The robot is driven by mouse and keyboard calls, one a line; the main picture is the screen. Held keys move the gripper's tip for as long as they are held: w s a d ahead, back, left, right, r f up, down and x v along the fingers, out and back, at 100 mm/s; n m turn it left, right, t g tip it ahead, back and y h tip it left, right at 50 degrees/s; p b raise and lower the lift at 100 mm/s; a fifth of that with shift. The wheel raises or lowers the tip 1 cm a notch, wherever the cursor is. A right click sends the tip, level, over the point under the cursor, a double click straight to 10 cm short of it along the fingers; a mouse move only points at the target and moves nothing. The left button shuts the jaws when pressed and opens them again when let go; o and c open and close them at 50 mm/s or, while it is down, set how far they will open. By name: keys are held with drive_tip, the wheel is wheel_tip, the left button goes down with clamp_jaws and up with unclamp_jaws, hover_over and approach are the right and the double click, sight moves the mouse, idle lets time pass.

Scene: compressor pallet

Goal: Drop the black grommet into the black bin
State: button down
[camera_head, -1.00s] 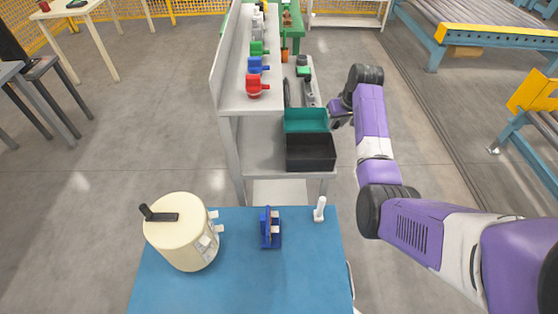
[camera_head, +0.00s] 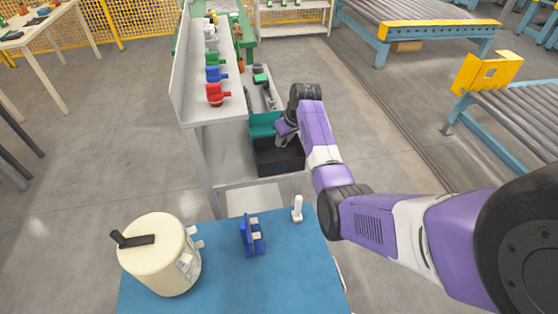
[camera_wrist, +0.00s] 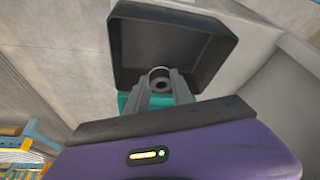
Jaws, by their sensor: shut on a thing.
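The black bin (camera_head: 278,168) sits on the lower shelf, in front of the teal bin (camera_head: 262,122). In the wrist view the open black bin (camera_wrist: 135,62) looks empty where I can see inside it. My gripper (camera_wrist: 161,86) is shut on the black grommet (camera_wrist: 160,81), a small dark ring between the fingertips with a pale edge behind it. In the head view my gripper (camera_head: 287,138) is over the area where the two bins meet; the grommet is not discernible there.
Above the bins to the left, an upper shelf holds red (camera_head: 217,95), blue (camera_head: 215,74) and green valve-like parts. In front stands a blue table (camera_head: 230,290) with a cream tank (camera_head: 158,260), a blue bracket (camera_head: 251,235) and a white peg (camera_head: 297,209). Open floor lies to the right.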

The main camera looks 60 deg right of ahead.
drive_tip(key=shift+f, duration=0.45)
drive_tip(key=shift+r, duration=0.1)
drive_tip(key=c, duration=1)
unclamp_jaws()
drive_tip(key=b+v, duration=0.1)
drive_tip(key=v, duration=0.6)
drive_tip(key=shift+s+r, duration=0.15)
drive_tip(key=shift+r, duration=0.2)
